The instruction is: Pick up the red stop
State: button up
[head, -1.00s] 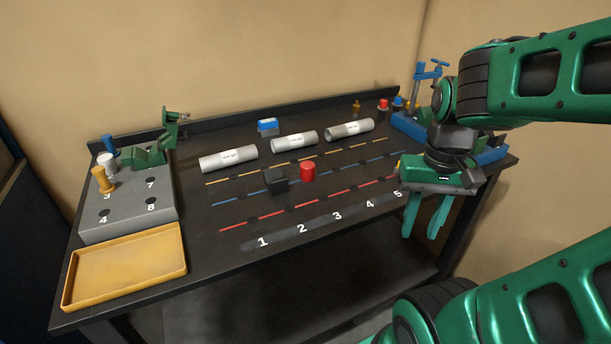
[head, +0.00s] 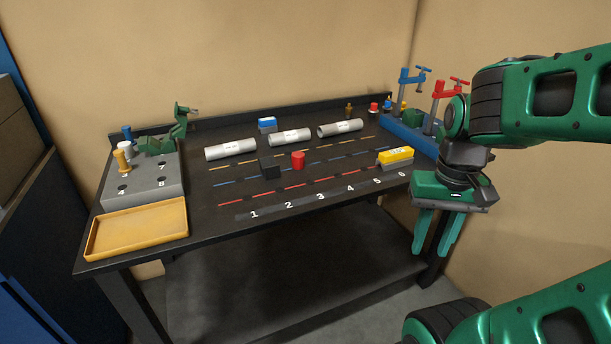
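A red cylinder (head: 298,160), which looks like the red stop, stands upright on the dark workbench (head: 215,240) near its middle. A black block (head: 269,167) sits just to its left, with a small gap or touching; I cannot tell which. A smaller red-topped piece (head: 374,107) stands at the back right. My gripper (head: 432,248) hangs at the right, in front of the bench's right end, pointing down. Its two green fingers are apart with nothing between them. It is well to the right of the red cylinder.
Three pale tubes (head: 289,137) lie behind the red cylinder. A yellow block (head: 396,156) sits near the right end, by a blue base (head: 410,135) with clamps. A grey peg block (head: 150,186) and yellow tray (head: 140,228) fill the left. The numbered front strip looks clear.

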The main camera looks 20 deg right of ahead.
aim_at(298, 158)
jog(key=u, duration=0.6)
jog(key=i, duration=1.15)
jog(key=z, duration=0.15)
